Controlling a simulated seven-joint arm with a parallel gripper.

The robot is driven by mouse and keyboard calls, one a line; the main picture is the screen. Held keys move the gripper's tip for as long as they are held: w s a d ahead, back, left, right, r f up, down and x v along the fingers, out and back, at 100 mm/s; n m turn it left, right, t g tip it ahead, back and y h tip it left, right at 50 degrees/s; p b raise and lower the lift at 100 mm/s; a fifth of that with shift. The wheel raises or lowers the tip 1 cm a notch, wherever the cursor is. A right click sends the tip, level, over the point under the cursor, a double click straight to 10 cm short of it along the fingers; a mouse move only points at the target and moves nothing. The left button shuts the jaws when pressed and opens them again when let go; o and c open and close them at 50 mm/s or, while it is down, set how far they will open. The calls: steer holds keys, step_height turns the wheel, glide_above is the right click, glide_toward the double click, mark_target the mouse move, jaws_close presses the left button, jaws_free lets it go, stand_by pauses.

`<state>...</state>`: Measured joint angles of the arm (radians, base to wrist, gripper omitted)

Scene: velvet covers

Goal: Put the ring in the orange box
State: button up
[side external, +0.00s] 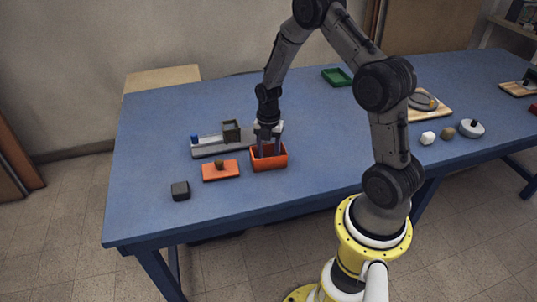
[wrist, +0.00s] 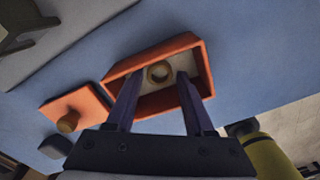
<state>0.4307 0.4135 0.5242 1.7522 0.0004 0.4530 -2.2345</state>
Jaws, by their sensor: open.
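The orange box (side external: 271,164) stands open on the blue table, with a pale floor inside. In the wrist view the orange box (wrist: 203,62) shows the tan ring (wrist: 159,73) within its walls, seemingly lying flat on the floor. The ring is hidden in the side view. My gripper (side external: 268,151) points down over the box, its fingertips at or inside the opening. In the wrist view my gripper (wrist: 157,80) is open, with one finger to each side of the ring and a gap to it.
An orange lid (side external: 211,174) with a brown knob lies left of the box. A black block (side external: 180,191) is nearer the front edge. A grey rail (side external: 209,149) with a dark block (side external: 231,132) lies behind. A green tray (side external: 336,77) is farther back.

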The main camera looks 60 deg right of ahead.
steer(key=s+a+r+m+t, duration=0.1)
steer(key=a+r+m, duration=0.1)
steer(key=r, duration=0.7)
steer(key=s+a+r+m, duration=0.1)
steer(key=a+r+m, duration=0.15)
steer(key=r, duration=0.75)
steer(key=s+a+r+m+t, duration=0.2)
steer(key=s+a+r+m, duration=0.2)
steer(key=s+a+m, duration=0.2)
steer(key=s+a+r+m+t, duration=0.2)
steer(key=s+a+r+m, duration=0.3)
steer(key=s+m, duration=0.5)
steer(key=shift+s+a+r+t, duration=0.3)
steer(key=shift+s+a, duration=0.15)
steer(key=shift+s, duration=0.2)
